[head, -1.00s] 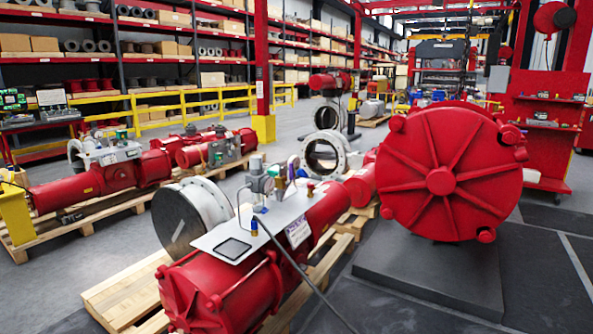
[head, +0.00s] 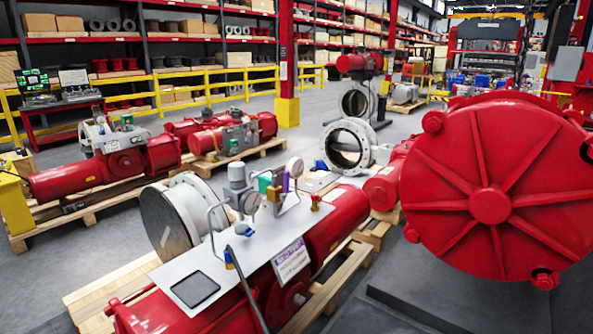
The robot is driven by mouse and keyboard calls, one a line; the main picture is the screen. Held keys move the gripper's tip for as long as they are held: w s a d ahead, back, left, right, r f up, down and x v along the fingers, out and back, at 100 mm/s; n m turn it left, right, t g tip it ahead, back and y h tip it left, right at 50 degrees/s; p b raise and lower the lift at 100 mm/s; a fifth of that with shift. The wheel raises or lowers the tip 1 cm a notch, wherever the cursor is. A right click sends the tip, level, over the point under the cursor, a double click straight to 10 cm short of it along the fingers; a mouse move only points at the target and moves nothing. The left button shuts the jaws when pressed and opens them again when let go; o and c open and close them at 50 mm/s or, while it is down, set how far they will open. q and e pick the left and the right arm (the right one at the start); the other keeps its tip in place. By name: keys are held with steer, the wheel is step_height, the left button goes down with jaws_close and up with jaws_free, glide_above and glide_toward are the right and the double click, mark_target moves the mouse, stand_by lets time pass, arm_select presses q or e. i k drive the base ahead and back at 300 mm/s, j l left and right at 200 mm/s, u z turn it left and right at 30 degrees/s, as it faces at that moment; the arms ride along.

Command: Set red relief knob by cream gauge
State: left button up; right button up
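The red relief knob (head: 315,198) is a small red cap on a brass fitting, upright on the grey plate (head: 222,262) of the red actuator. A round pale gauge (head: 295,167) stands just to its left and behind. A second round gauge (head: 250,202) stands further left, beside a grey regulator (head: 238,180). Both faces look pale, and I cannot tell for sure which is the cream one. The knob's setting is too small to read. Neither of my grippers is in view.
The red actuator (head: 330,222) lies on a wooden pallet (head: 100,290). A large red ribbed end cover (head: 490,160) stands close on the right above a dark base (head: 430,290). A dark hose (head: 247,295) crosses the plate's front. Grey floor shows behind, before a yellow railing (head: 225,85).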

mark_target(315, 196)
steer(key=i+l+u, duration=0.2)
steer(key=i+l, duration=0.65)
